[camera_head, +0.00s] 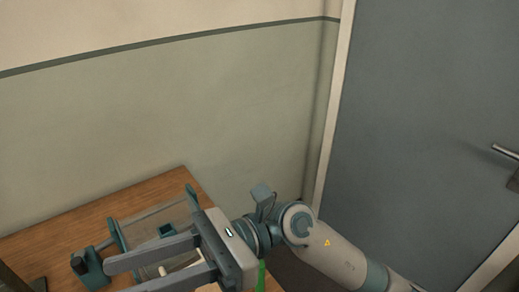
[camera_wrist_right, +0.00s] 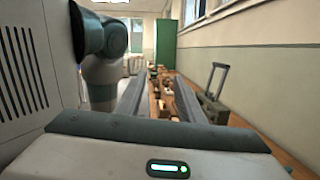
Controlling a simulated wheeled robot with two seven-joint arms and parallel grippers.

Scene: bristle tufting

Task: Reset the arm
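My right gripper (camera_head: 118,279) reaches in from the lower right of the head view, its two long grey fingers pointing left over the wooden table (camera_head: 150,190). The fingers are apart, and I see nothing clamped between them. They also show apart and empty in the right wrist view (camera_wrist_right: 157,86). A teal-ended frame (camera_head: 116,236) stands on the table behind the fingers, partly hidden by them. In the wrist view a dark upright frame (camera_wrist_right: 212,85) stands to the right of the fingers. My left gripper does not show.
Several small wooden-coloured items (camera_wrist_right: 172,97) lie along the table beyond the fingers, too small to identify. A green cabinet (camera_wrist_right: 167,42) stands far back. The wall (camera_head: 190,110) rises behind the table, and a grey door (camera_head: 430,120) is at the right.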

